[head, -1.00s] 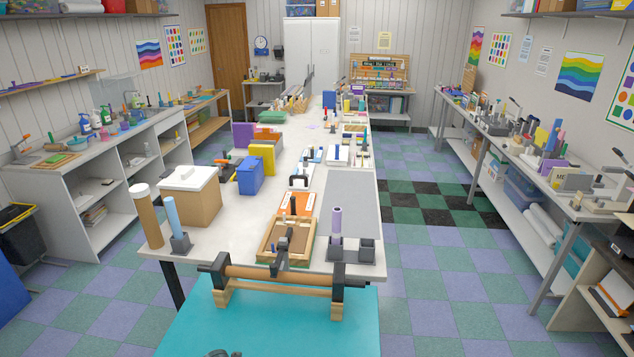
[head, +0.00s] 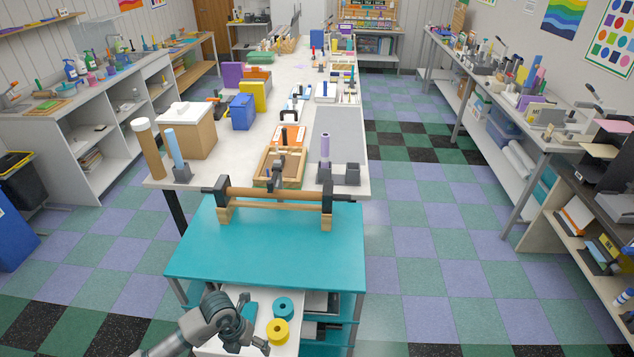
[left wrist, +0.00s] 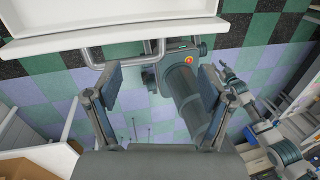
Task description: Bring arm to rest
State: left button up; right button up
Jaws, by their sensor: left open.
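My left arm comes in at the bottom of the head view, bent over an open white drawer front. Its gripper (head: 258,344) is small and partly hidden there. In the left wrist view the left gripper (left wrist: 160,82) is open, its two fingers apart with nothing between the pads. The metal handle (left wrist: 122,47) of the white drawer (left wrist: 115,30) is just beyond the fingertips. I cannot tell whether the left finger touches it.
The drawer belongs to a teal-topped cart (head: 200,262) and holds a teal roll (head: 283,307) and a yellow roll (head: 278,331). A wooden roller (head: 270,194) stands on the cart top. A long white table (head: 225,160) is beyond. Checkered floor (head: 420,270) is clear to the right.

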pick_arm(q)
jog(key=s+d+r+h, duration=0.2)
jog(key=d+r+h, duration=0.35)
jog(key=d, duration=0.35)
jog(key=s+d+r+h, duration=0.35)
jog(key=d+h, duration=0.35)
jog(key=d, duration=0.3)
jog(key=w+r+n+t+h, duration=0.3)
jog(key=r+n+t+h, duration=0.3)
jog(key=r, duration=0.5)
jog(key=w+a+r+n+t+y, duration=0.2)
jog(key=w+a+n+t+y, duration=0.45)
jog(key=n+t, duration=0.7)
jog(key=a+f+n+g+y, duration=0.1)
jog(key=a+f+n+y, duration=0.8)
jog(key=a+n+y, duration=0.3)
jog(key=s+a+f+n+g+y, duration=0.35)
jog(key=s+f+g, duration=0.2)
jog(key=f, duration=0.45)
jog(key=s+f+g+h, duration=0.1)
jog(key=s+f+g, duration=1.05)
jog(key=s, duration=0.65)
notch_tip(320, 180, down, 28)
jog(key=s, duration=0.3)
jog(key=s+a+f, duration=0.3)
jog(key=s+f, duration=1.1)
jog(key=s, duration=0.2)
jog(key=shift+s+a, duration=0.15)
